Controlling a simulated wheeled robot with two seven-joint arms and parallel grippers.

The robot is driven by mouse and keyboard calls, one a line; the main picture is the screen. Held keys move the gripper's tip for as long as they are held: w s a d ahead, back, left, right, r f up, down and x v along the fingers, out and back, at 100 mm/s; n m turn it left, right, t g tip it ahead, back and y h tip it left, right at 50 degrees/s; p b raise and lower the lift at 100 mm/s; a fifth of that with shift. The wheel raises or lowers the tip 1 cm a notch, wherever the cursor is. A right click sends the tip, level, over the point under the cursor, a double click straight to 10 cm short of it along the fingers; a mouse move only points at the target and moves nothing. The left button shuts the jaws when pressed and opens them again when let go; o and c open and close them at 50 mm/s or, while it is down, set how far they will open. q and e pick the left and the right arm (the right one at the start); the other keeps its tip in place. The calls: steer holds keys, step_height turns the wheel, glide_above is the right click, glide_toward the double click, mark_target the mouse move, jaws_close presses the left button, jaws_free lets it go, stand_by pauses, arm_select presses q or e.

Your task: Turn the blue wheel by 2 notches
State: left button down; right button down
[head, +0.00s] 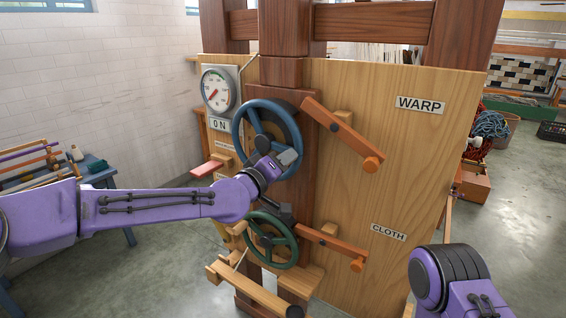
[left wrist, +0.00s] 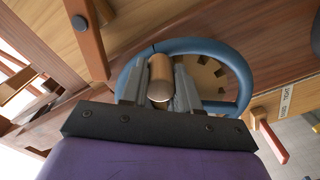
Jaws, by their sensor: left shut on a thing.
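The blue wheel (head: 239,128) stands upright on the wooden post of the loom, below and right of a dial. My left gripper (head: 287,158) is at the lower right of its rim. In the left wrist view, the gripper's fingers are shut on a wooden knob (left wrist: 160,76) on the blue wheel (left wrist: 205,45). A notched wooden disc (left wrist: 206,76) shows behind the rim in that view. The dial (head: 216,90) has a red needle, with an ON plate (head: 219,124) below it. My right gripper is outside both views.
A green wheel (head: 293,246) sits just below the blue one. Two orange levers, the upper (head: 340,134) by the WARP label (head: 420,104) and the lower (head: 328,244) by the CLOTH label (head: 388,232), stick out to the right. A red-ended handle (head: 207,169) juts out at left.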

arm_select(q)
steer(key=shift+w+r, duration=0.1)
steer(key=shift+r, duration=0.25)
steer(key=c, duration=0.9)
jaws_free()
steer(key=shift+c, duration=0.2)
steer(key=shift+o, duration=0.6)
steer(key=shift+f, duration=0.15)
steer(key=shift+a+f, duration=0.1)
steer(key=b+v, duration=0.4)
steer(key=v, duration=0.6)
steer(key=shift+s, duration=0.3)
